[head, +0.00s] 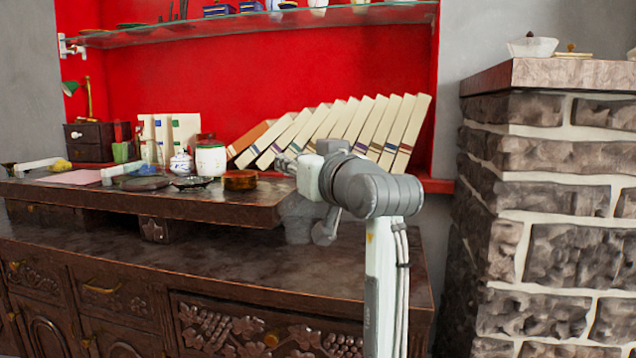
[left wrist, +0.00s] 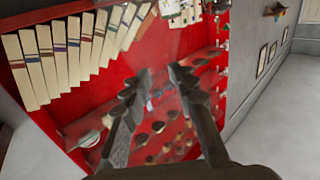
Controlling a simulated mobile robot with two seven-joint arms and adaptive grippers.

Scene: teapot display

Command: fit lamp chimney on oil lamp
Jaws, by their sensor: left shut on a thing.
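My left gripper (head: 284,164) reaches over the right end of the raised dark counter, in front of the leaning books. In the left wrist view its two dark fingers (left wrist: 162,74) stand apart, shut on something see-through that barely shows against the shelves. A blurred, glassy grey shape (head: 297,216), seemingly the lamp chimney, shows below the wrist by the counter's end. I cannot pick out the oil lamp with certainty; a low amber round vessel (head: 240,180) stands near the counter's right end. My right gripper is not in view.
A white jar (head: 210,161), a blue-and-white pot (head: 181,164) and dark dishes (head: 192,182) stand left of the amber vessel. Leaning books (head: 345,125) line the red alcove. A glass shelf (head: 250,22) hangs above. A stone pillar (head: 560,170) stands right. The lower cabinet top (head: 200,258) is clear.

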